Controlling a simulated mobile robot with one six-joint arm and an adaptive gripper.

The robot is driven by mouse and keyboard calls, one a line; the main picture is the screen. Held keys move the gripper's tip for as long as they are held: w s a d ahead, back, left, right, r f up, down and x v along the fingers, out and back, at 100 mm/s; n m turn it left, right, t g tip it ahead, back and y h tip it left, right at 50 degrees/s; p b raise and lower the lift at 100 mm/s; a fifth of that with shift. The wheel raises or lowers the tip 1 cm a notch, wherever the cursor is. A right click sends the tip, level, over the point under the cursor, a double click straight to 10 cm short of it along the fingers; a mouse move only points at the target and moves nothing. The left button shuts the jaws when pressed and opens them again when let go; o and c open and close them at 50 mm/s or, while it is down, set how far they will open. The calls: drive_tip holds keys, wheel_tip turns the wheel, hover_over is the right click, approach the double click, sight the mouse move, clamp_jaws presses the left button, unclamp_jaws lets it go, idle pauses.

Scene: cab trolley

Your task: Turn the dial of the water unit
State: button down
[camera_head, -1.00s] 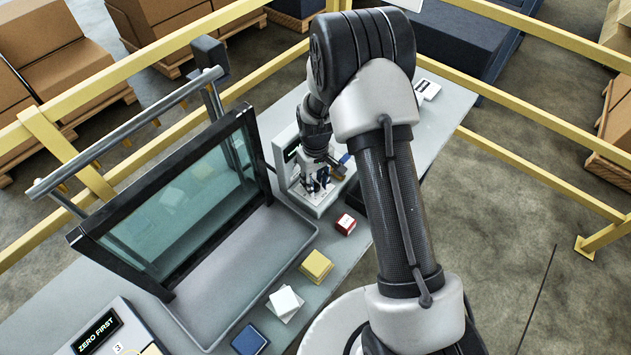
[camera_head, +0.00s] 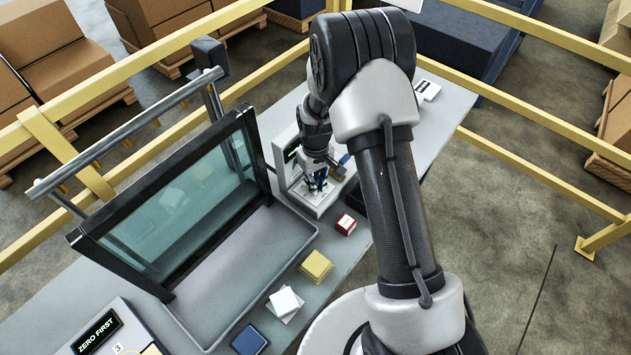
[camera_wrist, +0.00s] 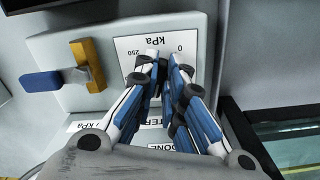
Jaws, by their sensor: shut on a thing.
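The water unit is a light grey box (camera_head: 284,164) on the bench, and its face (camera_wrist: 60,48) fills much of the wrist view. A white scale plate (camera_wrist: 126,46) on it reads kPa, 0 and 250, upside down in that view. My gripper (camera_wrist: 166,66) is over this plate, with its blue and white fingers close together. The fingers are shut on the dial, which they hide, so its pointer and setting cannot be read. My gripper (camera_head: 318,184) also shows at the unit in the head view.
A brass valve with a blue handle (camera_wrist: 40,85) sticks out beside the plate. A glass-fronted frame with a tray (camera_head: 225,285) stands left of the unit in the head view.

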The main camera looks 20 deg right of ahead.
drive_tip(key=m, duration=0.6)
drive_tip(key=shift+a, duration=0.15)
drive_tip(key=m, duration=0.6)
drive_tip(key=shift+a, duration=0.15)
drive_tip(key=shift+w, duration=0.1)
idle(0.4)
drive_tip(key=c, duration=1.7)
unclamp_jaws()
wheel_tip(320, 180, up, 12)
drive_tip(key=shift+r, duration=0.1)
